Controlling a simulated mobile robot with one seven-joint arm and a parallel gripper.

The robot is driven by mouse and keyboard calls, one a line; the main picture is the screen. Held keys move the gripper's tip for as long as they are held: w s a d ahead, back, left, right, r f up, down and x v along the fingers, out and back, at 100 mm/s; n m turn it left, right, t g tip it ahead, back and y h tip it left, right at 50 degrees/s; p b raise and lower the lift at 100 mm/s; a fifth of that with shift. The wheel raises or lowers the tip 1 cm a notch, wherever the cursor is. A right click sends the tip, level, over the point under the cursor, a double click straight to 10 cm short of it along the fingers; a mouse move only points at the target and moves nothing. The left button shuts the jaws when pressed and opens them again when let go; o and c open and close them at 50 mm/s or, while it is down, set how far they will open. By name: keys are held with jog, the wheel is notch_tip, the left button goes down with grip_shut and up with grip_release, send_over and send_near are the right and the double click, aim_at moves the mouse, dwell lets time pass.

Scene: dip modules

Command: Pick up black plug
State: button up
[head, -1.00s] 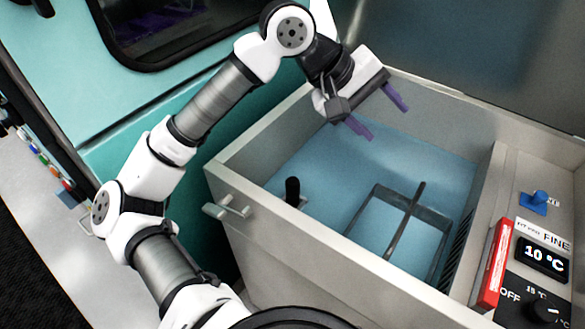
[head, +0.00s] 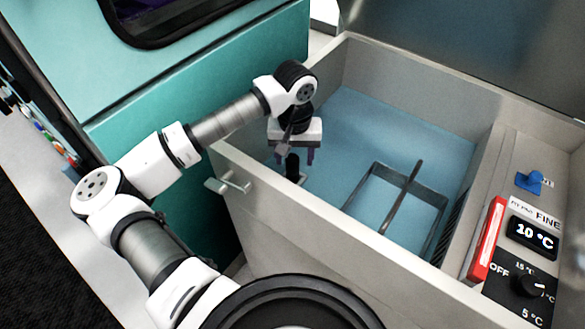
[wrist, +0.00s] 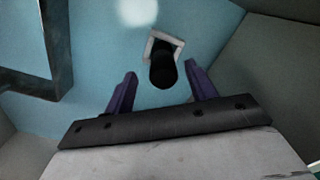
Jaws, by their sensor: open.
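The black plug (head: 292,166) stands upright in the blue-floored basin, near its left corner. In the wrist view the black plug (wrist: 162,68) rises from a pale square ring (wrist: 176,42). My gripper (head: 294,158) is above the plug and points down. Its purple fingers are open, one on each side of the plug in the picture. In the wrist view my gripper (wrist: 162,82) shows the plug's top between and slightly beyond the fingertips, with gaps on both sides. I cannot tell whether the fingertips are down to the plug's height.
The basin wall (head: 400,75) surrounds the plug, with the near left corner close to my gripper. A dark frame with a bar (head: 402,195) lies in the basin to the right. A control panel (head: 530,240) is on the right. The back of the basin is clear.

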aim_at(292, 169)
jog(key=shift+a+f+p, duration=0.2)
jog(key=shift+f+p, duration=1)
jog(key=shift+f, duration=1.45)
jog(key=c, duration=1.1)
jog(key=shift+r, duration=0.1)
